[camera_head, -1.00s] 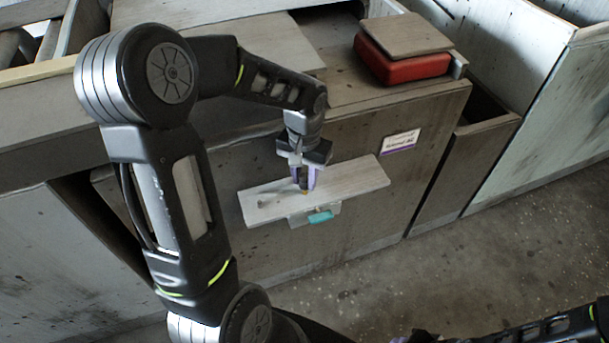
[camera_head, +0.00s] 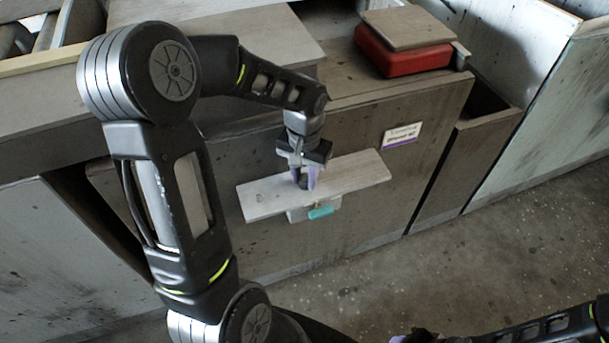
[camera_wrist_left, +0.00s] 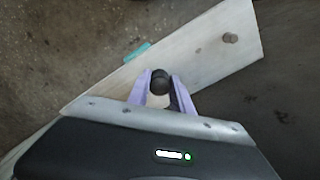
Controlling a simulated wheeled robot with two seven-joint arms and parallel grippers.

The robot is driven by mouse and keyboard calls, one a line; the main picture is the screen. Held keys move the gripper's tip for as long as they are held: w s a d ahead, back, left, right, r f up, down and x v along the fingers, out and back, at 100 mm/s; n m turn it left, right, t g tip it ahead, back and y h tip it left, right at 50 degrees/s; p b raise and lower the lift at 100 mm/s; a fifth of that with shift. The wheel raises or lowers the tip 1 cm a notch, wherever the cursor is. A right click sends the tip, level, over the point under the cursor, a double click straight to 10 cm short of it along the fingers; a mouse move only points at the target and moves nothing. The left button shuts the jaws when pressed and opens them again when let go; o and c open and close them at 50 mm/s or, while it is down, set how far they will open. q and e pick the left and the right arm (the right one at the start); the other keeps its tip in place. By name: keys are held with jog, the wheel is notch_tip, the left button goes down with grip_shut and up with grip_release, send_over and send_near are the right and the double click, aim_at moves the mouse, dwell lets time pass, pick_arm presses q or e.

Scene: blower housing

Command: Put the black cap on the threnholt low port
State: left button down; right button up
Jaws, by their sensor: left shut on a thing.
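My left gripper (camera_head: 305,184) is just over the pale shelf board (camera_head: 350,175), with its lilac fingers pointing down. It is shut on a dark rounded piece, which looks like the black cap (camera_head: 302,182). The cap also shows between the fingertips in the left wrist view (camera_wrist_left: 160,80). What lies under the cap is hidden, so I cannot tell whether it touches a port.
A teal piece (camera_head: 320,212) sits under the board's front edge. A white label (camera_head: 402,135), its text unreadable, is on the brown panel. A red box (camera_head: 405,55) with a wooden lid stands on the top at the right. The floor in front is clear.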

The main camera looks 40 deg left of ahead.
pick_arm(q)
jog(key=shift+f, duration=0.15)
jog(key=c, duration=1.1)
grip_release()
jog(key=shift+o, duration=0.2)
notch_tip(320, 180, up, 8)
jog(key=shift+f, duration=0.1)
